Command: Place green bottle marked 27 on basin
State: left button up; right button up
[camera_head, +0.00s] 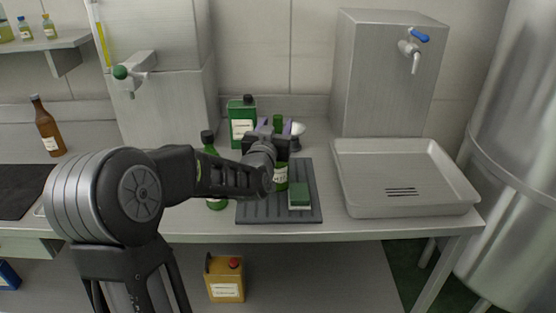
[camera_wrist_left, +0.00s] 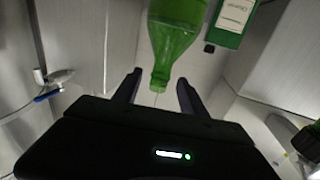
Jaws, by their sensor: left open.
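A green bottle (camera_head: 281,184) with a pale label stands on the dark ribbed mat, partly hidden behind my left gripper (camera_head: 275,128). I cannot read its number. My left gripper is open, its fingers on either side of the bottle's neck. In the left wrist view the green bottle (camera_wrist_left: 176,32) appears upside down, its neck between the spread fingertips (camera_wrist_left: 158,92); contact is not clear. A second green bottle (camera_head: 216,203) with a black cap stands left of the mat, partly covered by my left arm. The shallow grey basin (camera_head: 354,203) lies at the right and looks empty. My right gripper is out of view.
A green canister (camera_head: 242,118) stands behind the mat (camera_head: 260,216). A green sponge (camera_head: 300,196) lies on the mat. A steel tank with a blue-handled tap (camera_head: 412,50) rises behind the basin. A brown bottle (camera_head: 49,128) stands far left.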

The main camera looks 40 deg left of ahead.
aim_at(280, 116)
pick_arm(q)
jog(key=shift+w+a+r, duration=0.1)
jog(key=shift+w, duration=0.1)
jog(key=p+x, duration=0.2)
jog(key=x, duration=0.2)
jog(key=shift+w+a, duration=0.15)
jog(key=shift+w, duration=0.2)
dwell(0.4)
grip_shut()
dwell(0.3)
dwell(1.0)
